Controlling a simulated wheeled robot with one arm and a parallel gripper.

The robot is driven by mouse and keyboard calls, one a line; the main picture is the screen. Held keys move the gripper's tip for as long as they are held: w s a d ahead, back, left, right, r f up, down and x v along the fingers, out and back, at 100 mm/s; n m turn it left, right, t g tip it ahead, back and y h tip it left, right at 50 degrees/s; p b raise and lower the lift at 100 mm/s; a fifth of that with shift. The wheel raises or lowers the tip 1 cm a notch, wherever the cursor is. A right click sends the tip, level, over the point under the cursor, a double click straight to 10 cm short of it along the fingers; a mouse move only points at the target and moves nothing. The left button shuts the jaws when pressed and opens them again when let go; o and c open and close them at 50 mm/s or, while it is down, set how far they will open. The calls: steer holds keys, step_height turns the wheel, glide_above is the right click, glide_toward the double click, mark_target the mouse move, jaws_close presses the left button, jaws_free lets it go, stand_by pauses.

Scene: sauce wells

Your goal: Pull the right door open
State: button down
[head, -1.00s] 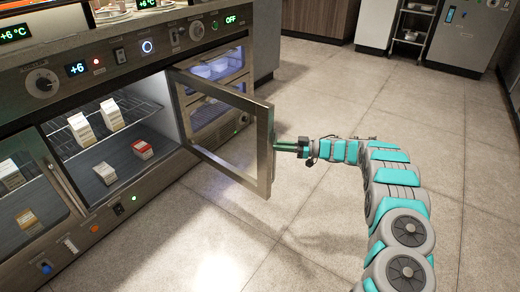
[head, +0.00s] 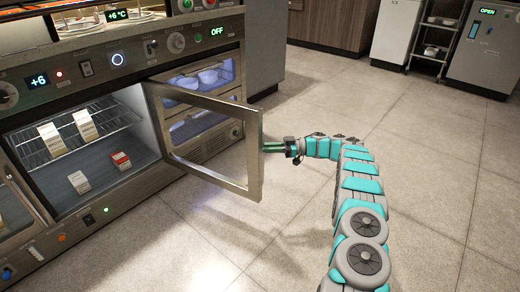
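The right door (head: 256,165), a metal-framed glass panel, stands wide open in the head view. It is hinged at the right side of the lit compartment (head: 75,195) and swung out over the floor. My gripper (head: 266,147) is at the door's free edge, its green fingers reaching in from the right. The fingertips meet or pass behind the frame, so their grip is hidden. My teal and grey arm curves down to the bottom right.
Cartons (head: 52,139) stand on a wire rack and on the compartment floor. The left door (head: 14,205) is shut at the left edge. Another glass-fronted unit (head: 205,100) is behind the open door. The tiled floor (head: 440,170) to the right is clear.

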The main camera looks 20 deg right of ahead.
steer(key=shift+a, duration=0.1)
steer(key=c, duration=0.8)
jaws_free()
steer(key=shift+c, duration=0.2)
steer(key=v, duration=0.7)
steer(key=shift+d, duration=0.4)
steer(key=shift+s, duration=0.1)
steer(key=shift+r, duration=0.15)
